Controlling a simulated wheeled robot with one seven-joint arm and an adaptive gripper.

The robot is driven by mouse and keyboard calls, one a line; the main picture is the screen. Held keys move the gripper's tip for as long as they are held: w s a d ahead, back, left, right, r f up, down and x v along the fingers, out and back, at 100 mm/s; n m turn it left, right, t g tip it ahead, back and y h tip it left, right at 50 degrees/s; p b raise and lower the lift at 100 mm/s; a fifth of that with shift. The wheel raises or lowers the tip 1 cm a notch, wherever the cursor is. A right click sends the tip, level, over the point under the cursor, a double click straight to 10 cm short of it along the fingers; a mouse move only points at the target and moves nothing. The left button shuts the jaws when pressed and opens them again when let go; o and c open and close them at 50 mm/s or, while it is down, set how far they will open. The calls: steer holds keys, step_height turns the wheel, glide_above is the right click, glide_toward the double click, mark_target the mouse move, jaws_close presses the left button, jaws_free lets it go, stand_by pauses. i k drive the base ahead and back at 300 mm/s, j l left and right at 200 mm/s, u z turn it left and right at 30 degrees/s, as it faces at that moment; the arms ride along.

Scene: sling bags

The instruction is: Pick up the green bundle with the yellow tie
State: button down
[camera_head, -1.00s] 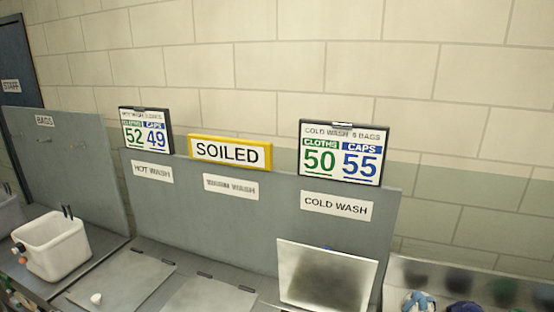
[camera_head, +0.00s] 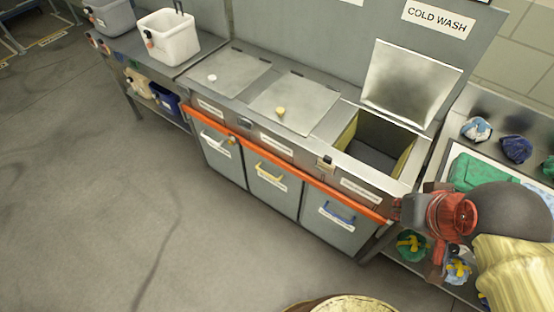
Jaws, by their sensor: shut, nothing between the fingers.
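A green bundle with a crossed yellow tie (camera_head: 411,245) sits on the low shelf under the right-hand counter, near its left end. A pale blue-white bundle with a yellow tie (camera_head: 458,269) sits to its right on the same shelf. My gripper (camera_head: 436,268) is at the lower right, in front of the shelf, and appears between the two bundles in the picture. It is shut and empty. My wrist and forearm hide part of the shelf and counter to the right. Whether the gripper touches either bundle cannot be told.
An orange rail (camera_head: 290,168) runs along the front of the bins. The cold wash hatch (camera_head: 378,140) stands open. A round pale top (camera_head: 350,305) shows at the bottom. The floor at left is clear.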

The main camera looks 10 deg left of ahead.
mark_target(411, 246)
steer(key=k+j+u, duration=0.15)
steer(key=k+j, duration=0.6)
steer(key=z, duration=1.3)
